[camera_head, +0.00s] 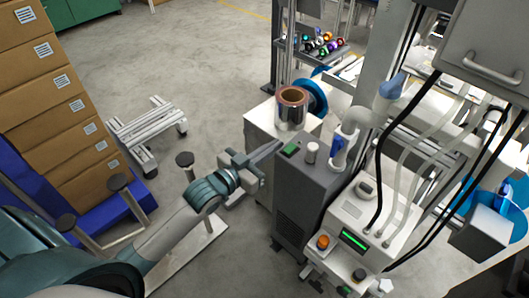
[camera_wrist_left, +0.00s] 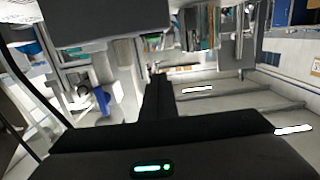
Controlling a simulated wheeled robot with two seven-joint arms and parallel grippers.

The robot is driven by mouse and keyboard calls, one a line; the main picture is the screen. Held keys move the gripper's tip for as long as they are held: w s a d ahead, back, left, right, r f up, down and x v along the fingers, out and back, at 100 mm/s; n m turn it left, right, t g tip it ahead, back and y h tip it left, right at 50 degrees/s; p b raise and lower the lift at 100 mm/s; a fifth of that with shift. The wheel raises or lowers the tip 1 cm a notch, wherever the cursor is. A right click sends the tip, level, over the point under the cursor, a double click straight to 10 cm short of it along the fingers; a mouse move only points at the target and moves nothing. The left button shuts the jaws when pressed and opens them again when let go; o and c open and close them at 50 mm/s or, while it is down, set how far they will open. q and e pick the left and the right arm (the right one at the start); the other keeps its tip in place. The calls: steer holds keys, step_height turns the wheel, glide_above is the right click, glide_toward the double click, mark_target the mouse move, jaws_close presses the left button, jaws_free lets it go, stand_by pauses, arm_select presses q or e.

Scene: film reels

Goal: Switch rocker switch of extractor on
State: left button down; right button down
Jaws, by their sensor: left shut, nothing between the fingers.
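The extractor (camera_head: 309,196) looks to be the dark grey cabinet in the middle of the head view. A green patch (camera_head: 290,150) and a pale round fitting (camera_head: 312,152) are on its top. I cannot make out which part is the rocker switch or its position. My left gripper (camera_head: 275,147) is shut and empty, its fingertips pointing at the cabinet's upper left edge, close to the green patch. I cannot tell whether they touch. In the left wrist view the dark fingers (camera_wrist_left: 158,88) are together. My right gripper is not in view.
A white cabinet (camera_head: 257,133) with a copper-coloured roll (camera_head: 292,108) stands behind the extractor. A white machine (camera_head: 350,225) with hoses and a green display is to its right. Stacked cartons (camera_head: 50,100) and a low pale cart (camera_head: 147,128) are at left. Open floor lies behind.

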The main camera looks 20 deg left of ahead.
mark_target(285, 151)
arm_select(q)
steer(key=x, duration=0.4)
steer(key=shift+w+d, duration=0.15)
steer(key=shift+w, duration=0.2)
steer(key=f, duration=0.3)
steer(key=shift+w+d+b, duration=0.15)
steer(key=shift+w+b, duration=0.15)
steer(key=shift+w+f, duration=0.1)
steer(key=shift+f, duration=0.35)
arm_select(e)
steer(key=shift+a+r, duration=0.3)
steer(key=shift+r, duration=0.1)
arm_select(q)
steer(key=shift+w+f+g+p, duration=0.15)
steer(key=shift+g+p, duration=0.25)
steer(key=shift+p, duration=0.75)
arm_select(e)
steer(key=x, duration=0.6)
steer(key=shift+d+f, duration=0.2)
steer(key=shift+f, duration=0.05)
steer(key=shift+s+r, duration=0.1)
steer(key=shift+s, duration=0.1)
